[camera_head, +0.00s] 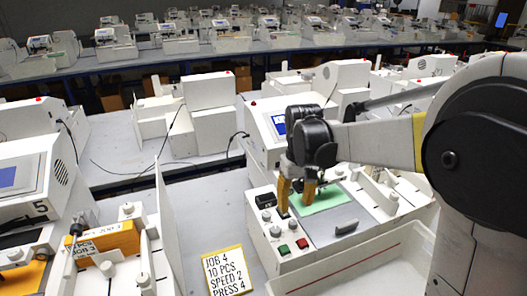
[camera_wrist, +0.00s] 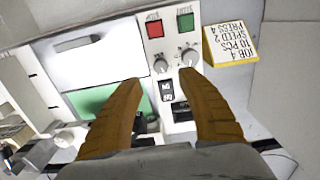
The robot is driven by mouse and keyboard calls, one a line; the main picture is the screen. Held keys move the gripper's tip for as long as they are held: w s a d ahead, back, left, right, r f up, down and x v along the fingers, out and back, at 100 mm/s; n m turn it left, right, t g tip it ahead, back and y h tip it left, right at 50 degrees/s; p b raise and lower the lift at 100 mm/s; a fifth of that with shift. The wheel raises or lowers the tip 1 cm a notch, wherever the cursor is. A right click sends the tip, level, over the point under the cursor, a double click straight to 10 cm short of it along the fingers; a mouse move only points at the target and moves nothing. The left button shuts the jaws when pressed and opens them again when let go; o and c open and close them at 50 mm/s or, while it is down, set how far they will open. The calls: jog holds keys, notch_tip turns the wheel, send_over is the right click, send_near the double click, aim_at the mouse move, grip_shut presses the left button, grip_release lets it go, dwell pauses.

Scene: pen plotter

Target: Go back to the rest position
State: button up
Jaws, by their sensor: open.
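My gripper (camera_head: 296,196) hangs over the control panel of the white plotter (camera_head: 262,212), with its two brown fingers pointing down. In the wrist view my gripper (camera_wrist: 158,78) has its fingers spread apart with nothing between the tips. Between and just beyond them lie the panel's knobs (camera_wrist: 161,66) and a small black switch (camera_wrist: 166,90). A green sheet (camera_head: 322,200) lies on the plotter bed beside the fingers; the left finger partly covers it in the wrist view. I cannot tell whether the fingertips touch the panel.
Red (camera_head: 284,250) and green (camera_head: 302,244) buttons sit at the panel's front. A job card (camera_head: 226,271) reads JOB 4, 10 PCS, SPEED 2, PRESS 4. A white tray (camera_head: 362,262) stands in front. Another plotter (camera_head: 28,180) stands left, with more machines behind.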

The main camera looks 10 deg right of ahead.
jog(key=s+r+m+t+b, duration=0.2)
jog(key=s+t, duration=0.5)
jog(key=s, duration=1.1)
jog(key=shift+b, duration=0.6)
dwell(5.6)
